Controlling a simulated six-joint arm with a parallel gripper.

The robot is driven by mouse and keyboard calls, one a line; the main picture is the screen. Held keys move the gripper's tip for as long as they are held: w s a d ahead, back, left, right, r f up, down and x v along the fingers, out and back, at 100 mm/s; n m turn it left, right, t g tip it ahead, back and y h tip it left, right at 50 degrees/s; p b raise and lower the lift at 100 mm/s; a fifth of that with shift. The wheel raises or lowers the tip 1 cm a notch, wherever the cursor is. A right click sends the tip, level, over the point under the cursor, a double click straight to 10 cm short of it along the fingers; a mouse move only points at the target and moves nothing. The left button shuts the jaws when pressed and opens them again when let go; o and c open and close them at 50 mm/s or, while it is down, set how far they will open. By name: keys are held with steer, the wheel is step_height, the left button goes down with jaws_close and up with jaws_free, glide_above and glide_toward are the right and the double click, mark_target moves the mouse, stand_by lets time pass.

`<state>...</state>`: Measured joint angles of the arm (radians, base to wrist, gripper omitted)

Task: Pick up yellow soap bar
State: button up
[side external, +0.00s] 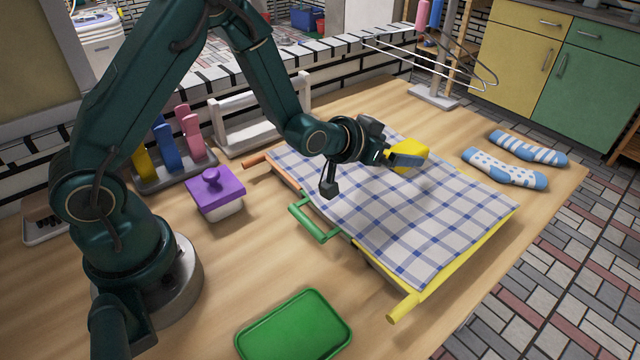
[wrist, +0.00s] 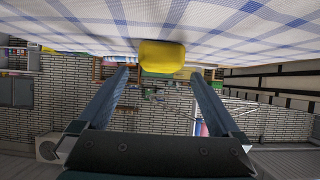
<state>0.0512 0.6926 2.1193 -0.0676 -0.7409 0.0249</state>
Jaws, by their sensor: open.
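The yellow soap bar (side external: 412,154) rests on the blue-and-white checked cloth (side external: 440,225) toward its far side. In the side view my gripper (side external: 402,160) is at the bar, with a finger in front of its near side. In the wrist view the yellow soap bar (wrist: 162,56) lies just beyond the fingertips, centred over the gap between them. My gripper (wrist: 161,72) is open, its two fingers apart with nothing held between them. A thin green band shows under the bar in the wrist view. Whether a finger touches the bar cannot be told.
The cloth lies over a tray with a green handle (side external: 313,222) and a yellow rod end (side external: 403,307). A purple-lidded box (side external: 215,188) and a green tray (side external: 293,328) stand nearer my base. Blue-and-white socks (side external: 505,168) lie at right. A stand with wire hangers (side external: 437,96) is behind.

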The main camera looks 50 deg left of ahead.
mark_target(407, 149)
steer(key=shift+x, duration=2.4)
steer(key=c, duration=1.5)
steer(key=shift+r, duration=0.15)
